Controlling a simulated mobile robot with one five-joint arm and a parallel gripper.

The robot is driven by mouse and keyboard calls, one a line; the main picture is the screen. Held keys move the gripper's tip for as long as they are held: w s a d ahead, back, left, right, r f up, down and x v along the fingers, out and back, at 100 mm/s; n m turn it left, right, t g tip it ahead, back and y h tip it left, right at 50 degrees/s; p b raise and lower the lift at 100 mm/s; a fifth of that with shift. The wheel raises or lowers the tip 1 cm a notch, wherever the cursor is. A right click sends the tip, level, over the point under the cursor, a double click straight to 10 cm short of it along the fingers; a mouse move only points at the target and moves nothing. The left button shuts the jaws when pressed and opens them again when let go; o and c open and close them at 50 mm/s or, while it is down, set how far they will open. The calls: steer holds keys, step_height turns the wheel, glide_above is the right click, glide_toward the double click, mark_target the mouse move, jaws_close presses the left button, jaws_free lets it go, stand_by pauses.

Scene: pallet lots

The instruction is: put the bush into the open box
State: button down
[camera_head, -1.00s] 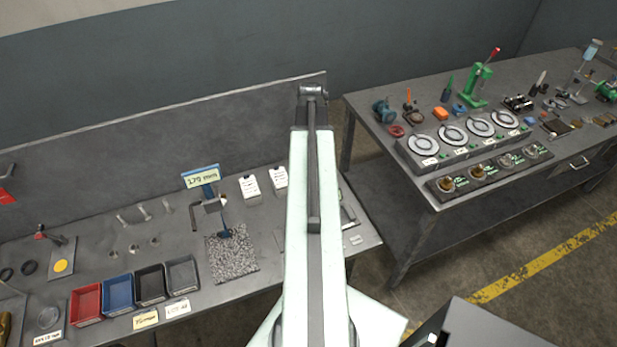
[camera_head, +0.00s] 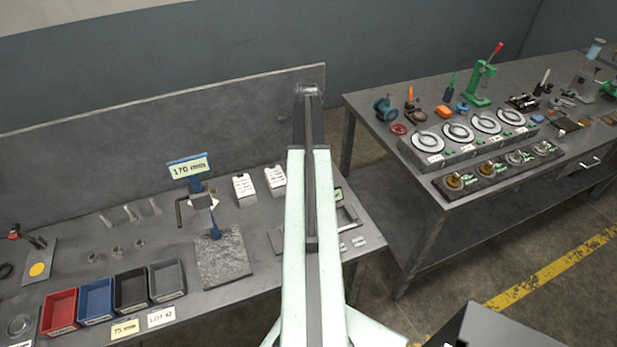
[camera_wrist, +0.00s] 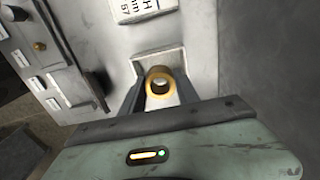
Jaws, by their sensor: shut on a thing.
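The bush is a short brass-coloured ring (camera_wrist: 171,83), and I see down through its hole in the wrist view. My gripper (camera_wrist: 160,87) is shut on it, with one dark finger on each side. Behind the bush is a small square open box (camera_wrist: 157,54) with a pale rim. The bush overlaps the near part of its opening in the picture. I cannot tell whether the bush is above the rim or inside it. In the head view my arm hides the gripper, the bush and this box.
In the head view, coloured trays (camera_head: 95,300), a stand with a blue sign (camera_head: 188,168) and two white blocks occupy the left bench. A second bench carries dials (camera_head: 458,133).

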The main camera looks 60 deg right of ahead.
step_height(320, 180, down, 9)
steer(key=b, duration=0.7)
steer(key=shift+r, duration=0.35)
steer(key=shift+f, duration=0.1)
steer(key=c, duration=1.3)
jaws_free()
steer(key=shift+f, duration=0.1)
steer(key=shift+o, duration=0.6)
step_height(320, 180, up, 13)
steer(key=p, duration=1.2)
steer(key=shift+f, duration=0.3)
